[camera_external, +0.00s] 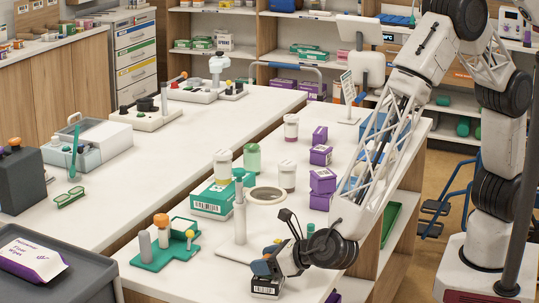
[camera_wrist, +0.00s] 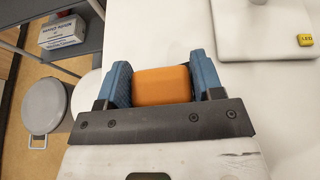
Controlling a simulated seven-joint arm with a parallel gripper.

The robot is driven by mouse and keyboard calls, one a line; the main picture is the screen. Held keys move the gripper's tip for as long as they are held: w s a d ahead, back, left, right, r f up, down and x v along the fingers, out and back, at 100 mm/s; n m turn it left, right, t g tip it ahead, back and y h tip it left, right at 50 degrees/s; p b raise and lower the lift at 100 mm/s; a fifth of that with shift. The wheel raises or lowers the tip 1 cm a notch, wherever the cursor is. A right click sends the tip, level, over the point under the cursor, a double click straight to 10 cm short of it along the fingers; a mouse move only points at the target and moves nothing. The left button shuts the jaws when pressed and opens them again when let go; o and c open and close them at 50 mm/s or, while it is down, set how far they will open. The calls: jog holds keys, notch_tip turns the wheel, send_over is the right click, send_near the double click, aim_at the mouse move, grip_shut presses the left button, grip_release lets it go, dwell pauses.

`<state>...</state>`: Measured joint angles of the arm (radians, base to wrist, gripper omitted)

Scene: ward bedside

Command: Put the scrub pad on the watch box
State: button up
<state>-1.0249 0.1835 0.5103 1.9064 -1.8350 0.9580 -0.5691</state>
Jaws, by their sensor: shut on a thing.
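My gripper (camera_wrist: 162,85) is shut on an orange block with rounded edges, which I take to be the scrub pad (camera_wrist: 162,86); its blue fingers press on both sides. In the external view my gripper (camera_external: 262,267) is low at the front edge of the white table. A small dark box with a white barcode label (camera_external: 267,288) shows directly below the fingers; it may be the watch box. I cannot tell whether the pad touches it. In the wrist view the pad and gripper hide what lies beneath.
Purple boxes (camera_external: 322,183) are stacked farther back. A grey bin (camera_wrist: 45,105) stands beyond the table edge.

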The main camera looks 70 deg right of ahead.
jog(key=shift+f, duration=0.15)
jog(key=o, duration=0.9)
jog(key=shift+r, duration=0.2)
jog(key=shift+s+r, duration=0.2)
jog(key=shift+s, duration=0.3)
jog(key=v, duration=0.6)
jog(key=shift+s, duration=0.2)
jog(key=shift+w+d+r, duration=0.1)
